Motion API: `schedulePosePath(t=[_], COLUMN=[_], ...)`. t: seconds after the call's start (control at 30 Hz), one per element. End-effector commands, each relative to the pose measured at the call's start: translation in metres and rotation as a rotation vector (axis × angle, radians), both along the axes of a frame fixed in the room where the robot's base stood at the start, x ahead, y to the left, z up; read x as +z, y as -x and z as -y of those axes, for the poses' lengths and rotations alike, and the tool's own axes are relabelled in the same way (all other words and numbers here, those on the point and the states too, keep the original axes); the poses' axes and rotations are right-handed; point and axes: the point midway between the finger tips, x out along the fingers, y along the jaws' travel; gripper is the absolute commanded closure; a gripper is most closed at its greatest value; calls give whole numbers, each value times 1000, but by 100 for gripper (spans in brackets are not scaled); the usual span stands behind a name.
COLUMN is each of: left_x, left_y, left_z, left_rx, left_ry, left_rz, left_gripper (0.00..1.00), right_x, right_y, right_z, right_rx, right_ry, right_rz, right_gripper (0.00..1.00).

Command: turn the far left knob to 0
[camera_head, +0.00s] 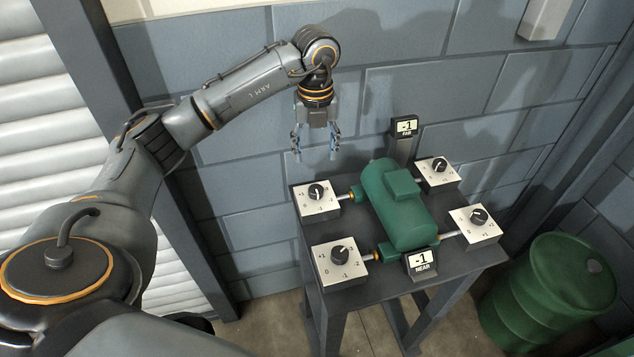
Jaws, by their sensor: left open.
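The far left knob (317,191) is a black dial on a white plate (318,210) with printed numbers, at the back left of the dark table. Its pointer is too small to read surely. The display marked FAR (405,127) reads -1. My left gripper (316,157) is open and empty, its fingers pointing down. It hangs above the far left knob in the picture, apart from it. My right gripper is not in view.
A green motor-like casing (401,215) stands mid-table. Other knobs are near left (339,253), far right (439,164) and near right (478,216). The NEAR display (422,262) reads -1. A block wall (240,160) stands behind; a green barrel (545,290) stands right.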

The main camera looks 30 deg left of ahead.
Motion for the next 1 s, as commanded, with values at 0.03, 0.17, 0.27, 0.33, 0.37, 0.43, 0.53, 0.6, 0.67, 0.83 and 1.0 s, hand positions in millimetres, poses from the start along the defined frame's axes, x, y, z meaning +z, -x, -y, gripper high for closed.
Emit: schedulePosePath(t=[0.03,0.17,0.27,0.33,0.37,0.43,0.53,0.6,0.67,0.83,1.0], left_x=[-10,-39,-60,-73,-79,-90,-102,-107,-111,-114,-114], left_y=[1,2,2,1,1,1,1,0,0,0,0], left_z=[0,0,0,0,1,1,1,1,1,1,1], left_rx=[0,-1,-2,-1,-1,-3,-3,-3,-3,-3,-3], left_ry=[0,1,2,3,2,3,3,3,3,3,3], left_rz=[-6,-7,-5,-4,-5,-4,-3,-1,-1,0,0], left_gripper=[42,42,42,42,42,42,42,42,42,42,48], right_x=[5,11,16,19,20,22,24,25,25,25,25], right_y=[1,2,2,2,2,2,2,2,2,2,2], right_z=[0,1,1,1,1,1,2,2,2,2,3], right_rx=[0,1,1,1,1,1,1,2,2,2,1], right_ry=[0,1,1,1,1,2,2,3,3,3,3], right_rz=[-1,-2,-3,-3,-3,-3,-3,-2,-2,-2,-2], right_gripper=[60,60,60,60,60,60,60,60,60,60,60])
